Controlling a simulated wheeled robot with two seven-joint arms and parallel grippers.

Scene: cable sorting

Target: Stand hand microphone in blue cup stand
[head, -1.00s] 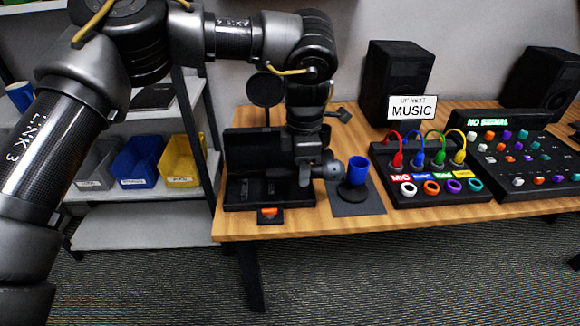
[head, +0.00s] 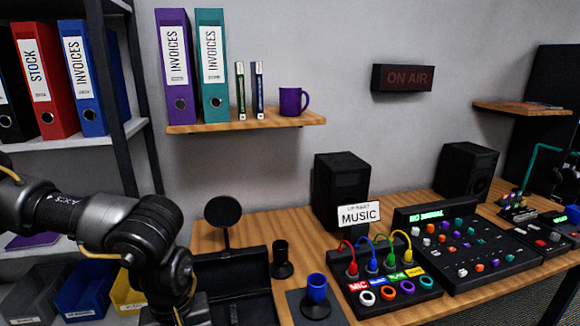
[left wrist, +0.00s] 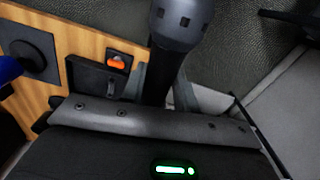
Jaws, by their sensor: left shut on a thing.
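In the left wrist view my left gripper (left wrist: 162,82) is shut on the dark handle of the hand microphone (left wrist: 181,22). Its round grey head is at the top of that view, over the floor beside the table edge. The blue cup stand (head: 316,289) is at the bottom of the head view, upright on a dark mat. In the left wrist view a bit of its blue cup (left wrist: 8,70) shows at the left edge, apart from the microphone. In the head view the gripper and microphone are out of sight. My right gripper is not in view.
An open black case (head: 232,284) lies left of the blue cup stand. A black cup stand (head: 282,259) is behind it, and a patch panel with colored cables (head: 380,292) is to the right. A round black disc on a stand (head: 223,211) rises behind the case.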

